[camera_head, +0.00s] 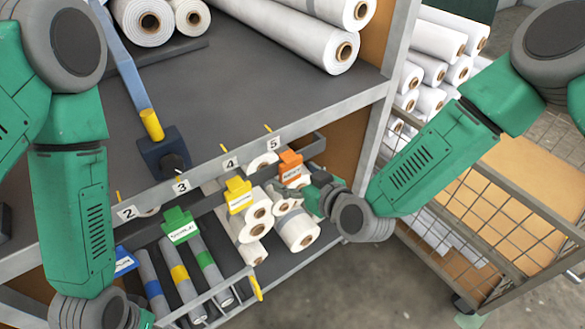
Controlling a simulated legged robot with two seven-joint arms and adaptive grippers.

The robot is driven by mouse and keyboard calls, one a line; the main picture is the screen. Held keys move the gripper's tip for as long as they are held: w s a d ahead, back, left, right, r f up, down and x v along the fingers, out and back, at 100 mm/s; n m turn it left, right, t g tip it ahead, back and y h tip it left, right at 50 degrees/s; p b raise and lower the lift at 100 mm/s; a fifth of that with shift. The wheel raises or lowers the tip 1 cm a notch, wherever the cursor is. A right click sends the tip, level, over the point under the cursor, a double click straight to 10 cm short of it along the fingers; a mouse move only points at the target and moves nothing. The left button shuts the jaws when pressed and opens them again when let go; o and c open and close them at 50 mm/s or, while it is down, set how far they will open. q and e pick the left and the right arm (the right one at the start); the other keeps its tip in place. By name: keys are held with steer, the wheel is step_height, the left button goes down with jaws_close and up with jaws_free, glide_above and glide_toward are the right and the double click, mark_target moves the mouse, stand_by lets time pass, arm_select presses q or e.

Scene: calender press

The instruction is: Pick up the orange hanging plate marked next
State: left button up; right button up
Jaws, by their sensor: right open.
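The orange hanging plate (290,166) hangs at the rack's front, below the number 5 label, with small dark lettering on its face. My right gripper (284,192) reaches in from the right and is open, just below the plate, in front of white rolls. I cannot tell whether it touches the plate. My left arm comes down the left side. Its gripper (146,318) is only partly in view at the bottom edge, and its fingers are not clear.
A yellow plate (238,195), a green plate (178,224) and a blue plate (124,262) hang to the left. White rolls (298,230) fill the bay below the orange plate. A wire cart (490,215) stands at right. Grey floor is free at the bottom.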

steer(key=shift+a, duration=0.25)
steer(key=c, duration=0.7)
steer(key=shift+a, duration=0.4)
steer(key=c, duration=0.4)
steer(key=shift+o, duration=0.2)
steer(key=shift+a+r, duration=0.1)
steer(key=shift+a, duration=0.25)
steer(key=shift+d, duration=0.45)
steer(key=shift+c, duration=0.4)
steer(key=shift+s+d+r, duration=0.25)
steer(key=shift+d+r, duration=0.05)
steer(key=shift+d, duration=0.1)
steer(key=c, duration=0.3)
steer(key=v, duration=0.5)
steer(key=r+v, duration=0.1)
steer(key=v, duration=0.4)
steer(key=p+v, duration=0.1)
steer(key=v, duration=0.4)
steer(key=shift+w+a+r, duration=0.1)
steer(key=shift+a+r, duration=0.2)
steer(key=shift+r, duration=0.05)
steer(key=shift+c, duration=0.5)
